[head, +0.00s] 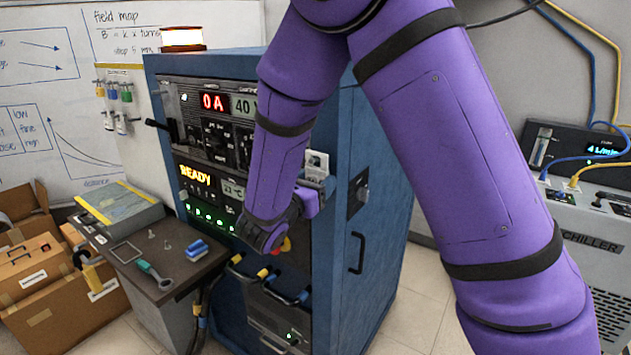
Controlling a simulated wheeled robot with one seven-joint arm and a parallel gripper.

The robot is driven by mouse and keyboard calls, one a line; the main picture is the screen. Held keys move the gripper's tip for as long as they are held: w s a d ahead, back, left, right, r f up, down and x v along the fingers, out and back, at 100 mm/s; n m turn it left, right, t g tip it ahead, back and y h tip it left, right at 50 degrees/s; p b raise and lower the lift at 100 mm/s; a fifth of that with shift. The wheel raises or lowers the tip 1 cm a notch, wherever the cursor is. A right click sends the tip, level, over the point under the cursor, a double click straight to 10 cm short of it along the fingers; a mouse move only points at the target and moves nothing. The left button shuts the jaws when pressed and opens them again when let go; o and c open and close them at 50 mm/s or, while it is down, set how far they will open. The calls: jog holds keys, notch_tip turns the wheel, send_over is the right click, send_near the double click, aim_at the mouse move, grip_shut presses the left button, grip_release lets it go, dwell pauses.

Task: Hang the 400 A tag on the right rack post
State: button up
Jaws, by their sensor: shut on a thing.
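My gripper (318,184) is at the front right edge of the blue rack, mostly hidden behind my purple wrist. It is shut on a small whitish tag (317,162) that sticks up above it. The print on the tag is too small to read. The tag is upright in front of the upper part of the right rack post (333,228). I cannot tell whether the tag touches the post or a hook there.
The blue rack (378,210) has lit panels reading 0 A and READY. A dark side table (118,262) with small tools stands at left, beside cardboard boxes (38,275). The chiller (590,243) is at right. Cables hang low on the rack front.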

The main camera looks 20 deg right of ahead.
jog(key=o, duration=0.9)
jog(key=shift+o, duration=0.2)
jog(key=r+v, duration=0.1)
jog(key=v, duration=0.8)
dwell(0.9)
